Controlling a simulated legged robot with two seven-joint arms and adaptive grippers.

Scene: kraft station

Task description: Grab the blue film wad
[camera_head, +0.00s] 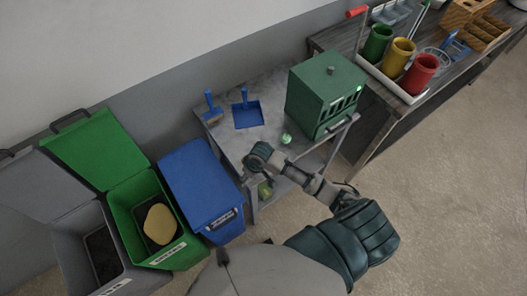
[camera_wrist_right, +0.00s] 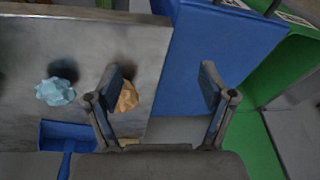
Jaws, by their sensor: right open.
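A light blue crumpled wad (camera_wrist_right: 55,91) lies on the grey cart top in the right wrist view. An orange-tan crumpled wad (camera_wrist_right: 127,97) lies beside it, partly hidden by one finger. My right gripper (camera_wrist_right: 160,85) is open and empty, with its fingers spread above the orange wad and the cart's edge; the blue wad is left of both fingers. In the head view my right arm reaches over the cart and ends at the right gripper (camera_head: 258,156). A small pale green lump (camera_head: 286,138) sits beside it; I cannot tell whether this is the blue wad. My left gripper is not seen.
A green box (camera_head: 325,92) stands on the right of the cart (camera_head: 278,90), and a blue dustpan (camera_head: 247,115) and brush (camera_head: 212,108) lie at the back. Blue (camera_head: 200,180), green (camera_head: 122,215) and grey bins (camera_head: 68,235) stand to the left. The floor at right is clear.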

